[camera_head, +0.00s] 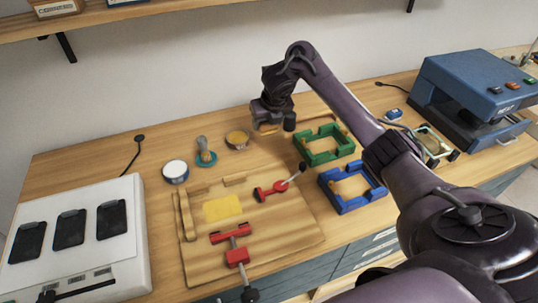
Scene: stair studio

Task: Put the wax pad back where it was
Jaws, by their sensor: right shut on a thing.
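My right gripper (272,116) is above the back of the wooden table, shut on a small tan thing that its jaws mostly hide. I cannot tell for sure what that thing is. A round tin with an amber, wax-like filling (238,138) stands on the table just left of the gripper, apart from it. A flat yellow piece (222,207) lies on the wooden board (285,235). My left gripper is not in view.
A green frame (322,158) and a blue frame (347,203) lie right of the board's red clamps (270,190). A white-topped tin (175,171) and a teal-based stamp (206,158) stand at left. A white box (135,200) and a blue press (470,85) flank the table.

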